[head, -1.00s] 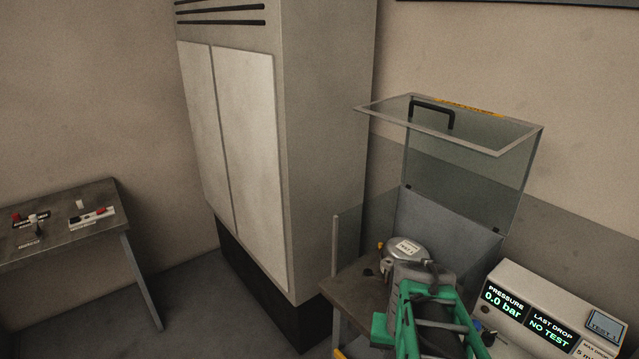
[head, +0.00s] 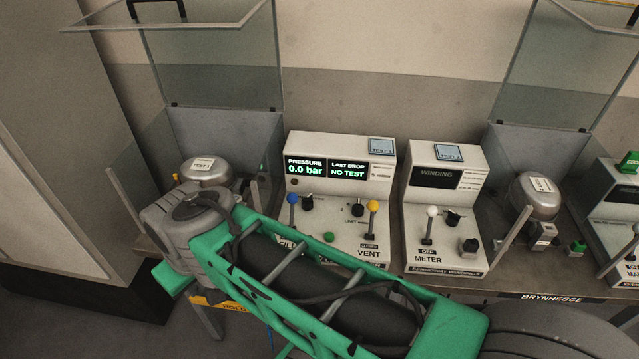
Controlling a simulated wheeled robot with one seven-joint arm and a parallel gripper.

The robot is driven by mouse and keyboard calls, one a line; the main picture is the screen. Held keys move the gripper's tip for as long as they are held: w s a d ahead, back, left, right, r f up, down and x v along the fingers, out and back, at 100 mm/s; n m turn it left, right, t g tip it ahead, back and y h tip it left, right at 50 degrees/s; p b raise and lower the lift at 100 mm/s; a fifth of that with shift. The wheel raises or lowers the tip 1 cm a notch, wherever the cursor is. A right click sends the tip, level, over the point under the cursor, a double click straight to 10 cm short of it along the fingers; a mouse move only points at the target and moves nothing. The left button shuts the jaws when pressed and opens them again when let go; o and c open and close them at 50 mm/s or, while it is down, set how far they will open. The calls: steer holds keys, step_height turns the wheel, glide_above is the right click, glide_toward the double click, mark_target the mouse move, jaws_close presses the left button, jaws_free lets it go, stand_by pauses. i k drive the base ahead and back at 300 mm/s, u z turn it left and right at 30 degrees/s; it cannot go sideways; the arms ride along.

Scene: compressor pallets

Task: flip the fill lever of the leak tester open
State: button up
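The leak tester (head: 341,144) is a white sloped console in the middle of the head view. Its screens read pressure 0.0 bar and last drop NO TEST. The fill lever (head: 292,199) has a blue knob and stands up at the console's left side, above the partly covered FILL label. The vent lever (head: 373,207) has a yellow knob and stands at the right, above the VENT label. My green arm crosses in front of the console and covers part of its lower front. My gripper's fingers cannot be made out in this view.
A compressor (head: 205,170) sits under a raised clear hood (head: 212,70) on the left. A winding meter (head: 437,176) stands right of the tester, with another compressor (head: 537,194) beyond it. A tall cabinet (head: 50,130) is at the far left.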

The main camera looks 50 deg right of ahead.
mark_target(293, 198)
steer(key=u, duration=1)
steer(key=k, duration=0.65)
steer(key=z, duration=0.65)
